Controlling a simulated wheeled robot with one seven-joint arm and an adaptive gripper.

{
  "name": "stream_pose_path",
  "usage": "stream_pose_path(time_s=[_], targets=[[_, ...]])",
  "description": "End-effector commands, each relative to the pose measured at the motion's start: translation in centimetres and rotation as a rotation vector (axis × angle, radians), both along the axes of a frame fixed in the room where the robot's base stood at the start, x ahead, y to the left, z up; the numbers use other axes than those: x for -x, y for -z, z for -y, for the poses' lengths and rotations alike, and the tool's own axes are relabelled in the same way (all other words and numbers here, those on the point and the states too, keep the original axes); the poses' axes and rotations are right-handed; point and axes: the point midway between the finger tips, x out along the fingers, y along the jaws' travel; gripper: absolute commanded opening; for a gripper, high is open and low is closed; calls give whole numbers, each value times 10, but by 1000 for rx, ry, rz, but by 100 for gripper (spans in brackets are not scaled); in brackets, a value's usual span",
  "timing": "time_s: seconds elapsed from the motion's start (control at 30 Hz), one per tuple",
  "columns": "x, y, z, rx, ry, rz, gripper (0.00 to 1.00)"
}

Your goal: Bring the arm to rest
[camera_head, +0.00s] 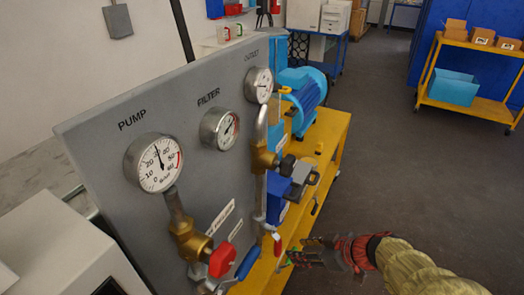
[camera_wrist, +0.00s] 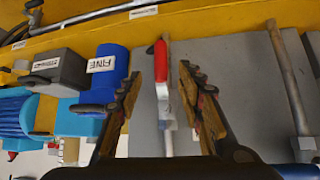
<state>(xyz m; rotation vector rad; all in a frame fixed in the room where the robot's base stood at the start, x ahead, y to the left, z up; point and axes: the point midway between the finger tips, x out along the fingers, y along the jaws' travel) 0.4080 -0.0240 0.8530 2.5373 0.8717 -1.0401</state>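My gripper (camera_head: 300,255) is at the lower middle of the head view, at the end of my arm and just right of the gauge panel (camera_head: 95,150). In the wrist view its two fingers (camera_wrist: 161,88) stand apart, with a visible gap between them. A red-tipped lever (camera_wrist: 161,70) shows in that gap, in front of the grey panel. I cannot tell whether a finger touches it. In the head view a small red handle (camera_head: 277,243) is close to the left of the fingertips.
A red valve handle (camera_head: 222,260) and a blue one (camera_head: 248,262) stick out near the panel's bottom. A blue motor (camera_head: 303,95) sits on the yellow bench (camera_head: 328,133). A yellow cart (camera_head: 485,105) stands at the back right. Open floor (camera_head: 385,165) lies right of the bench.

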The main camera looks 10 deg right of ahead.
Motion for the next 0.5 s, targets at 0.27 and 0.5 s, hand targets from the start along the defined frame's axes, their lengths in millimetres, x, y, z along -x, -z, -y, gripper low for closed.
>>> stream_pose_path(time_s=[0.27, 0.5], targets=[[3, 2, -1, -121, 150, -108, 38], [44, 13, -2, -258, 424, -403, 38]])
